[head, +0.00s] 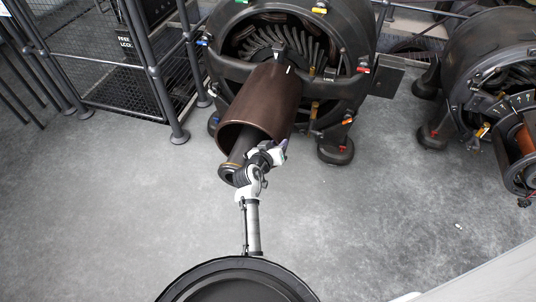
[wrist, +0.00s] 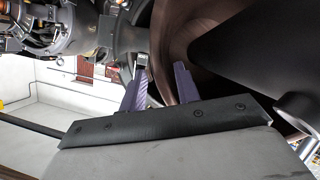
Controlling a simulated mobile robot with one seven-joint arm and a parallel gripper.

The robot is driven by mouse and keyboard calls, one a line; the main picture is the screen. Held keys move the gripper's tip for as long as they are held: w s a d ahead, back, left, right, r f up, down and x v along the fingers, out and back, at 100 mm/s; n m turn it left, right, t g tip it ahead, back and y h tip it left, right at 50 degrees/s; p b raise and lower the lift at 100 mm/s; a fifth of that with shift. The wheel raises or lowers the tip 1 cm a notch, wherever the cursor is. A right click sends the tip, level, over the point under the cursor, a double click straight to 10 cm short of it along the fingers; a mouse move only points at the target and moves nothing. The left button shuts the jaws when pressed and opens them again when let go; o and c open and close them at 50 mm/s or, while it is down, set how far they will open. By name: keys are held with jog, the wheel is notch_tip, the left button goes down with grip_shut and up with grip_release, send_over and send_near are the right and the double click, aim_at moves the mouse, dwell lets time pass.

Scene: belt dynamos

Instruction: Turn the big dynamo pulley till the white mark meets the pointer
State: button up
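The big dynamo's brown pulley (head: 262,98) is a wide hollow drum on a dark shaft (head: 236,160), its open end facing me. A short white mark (head: 290,70) shows on top near its far edge. A dark pointer-like piece (head: 281,53) stands just beyond that edge, slightly left of the mark; they do not line up. My gripper (head: 281,145) is at the near rim's lower right. In the wrist view, my gripper's purple fingers (wrist: 160,78) are apart, with the pulley's brown inner wall (wrist: 178,35) behind the right one.
The dynamo's black housing (head: 345,45) stands behind the pulley on round feet. A railing with mesh (head: 120,90) is at the left. A second dynamo (head: 490,75) stands at the right. The grey floor (head: 400,200) between is mostly clear.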

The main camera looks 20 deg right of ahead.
jog(key=v, duration=0.9)
jog(key=shift+s+r+p, duration=0.2)
jog(key=shift+r+p, duration=0.05)
jog(key=shift+p, duration=0.9)
jog(key=shift+f+p, duration=0.1)
jog(key=shift+p, duration=0.45)
jog(key=x, duration=1.4)
jog(key=shift+a+f, duration=0.1)
jog(key=shift+f, duration=0.3)
grip_shut()
